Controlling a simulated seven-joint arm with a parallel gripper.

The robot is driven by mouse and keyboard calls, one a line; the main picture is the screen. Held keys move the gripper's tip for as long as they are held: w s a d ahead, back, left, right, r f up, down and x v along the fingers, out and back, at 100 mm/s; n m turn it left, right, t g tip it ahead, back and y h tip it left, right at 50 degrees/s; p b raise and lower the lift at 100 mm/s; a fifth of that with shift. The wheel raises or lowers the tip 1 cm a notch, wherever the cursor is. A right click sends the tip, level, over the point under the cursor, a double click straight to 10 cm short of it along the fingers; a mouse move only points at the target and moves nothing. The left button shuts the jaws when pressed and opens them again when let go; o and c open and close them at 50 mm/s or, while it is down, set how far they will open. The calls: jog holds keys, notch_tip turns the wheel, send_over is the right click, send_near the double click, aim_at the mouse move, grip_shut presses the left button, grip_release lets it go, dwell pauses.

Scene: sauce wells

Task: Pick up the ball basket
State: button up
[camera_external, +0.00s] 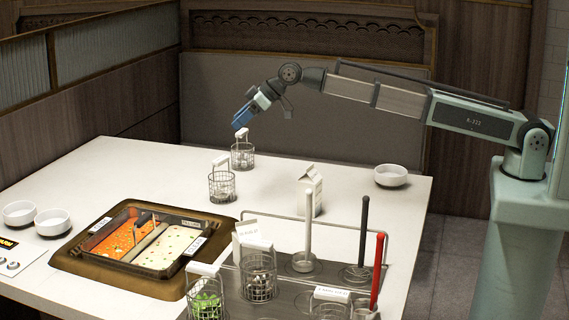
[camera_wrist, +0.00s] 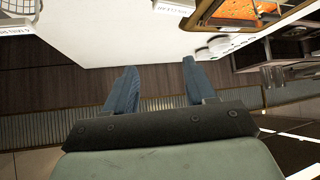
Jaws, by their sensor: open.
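Several wire baskets with white handle cards stand on the table, and I cannot tell from their cards which is the ball basket. One with pale pieces (camera_external: 243,158) is at the back, just below my gripper (camera_external: 239,124). Another with pale pieces (camera_external: 222,187) stands nearer the front. A third basket (camera_external: 258,283) and one with green pieces (camera_external: 206,305) are by the front rack. My blue-fingered gripper is open and empty above the table's far edge. In the wrist view, nothing is between its fingers (camera_wrist: 158,80), and part of a basket (camera_wrist: 18,7) shows at top left.
A two-part hot pot (camera_external: 140,282) with orange and pale broth is set in the table. White bowls (camera_external: 53,222) are at left and another (camera_external: 390,175) at right. A carton (camera_external: 310,190) and a rack with upright ladles (camera_external: 363,230) stand front right.

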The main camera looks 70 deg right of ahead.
jog(key=w+d+r+m+h, duration=0.2)
jog(key=w+d, duration=0.7)
jog(key=d, duration=0.4)
jog(key=m+g+h, duration=0.1)
jog(key=m+g, duration=0.8)
jog(key=m, duration=1.1)
send_over(239, 129)
jog(key=f, duration=0.9)
jog(key=shift+d+f, duration=0.1)
jog(key=shift+d, duration=0.15)
jog(key=shift+a+f, duration=0.15)
jog(key=shift+f, duration=1.25)
jog(key=shift+a+f, duration=0.15)
jog(key=shift+f, duration=1.2)
grip_shut()
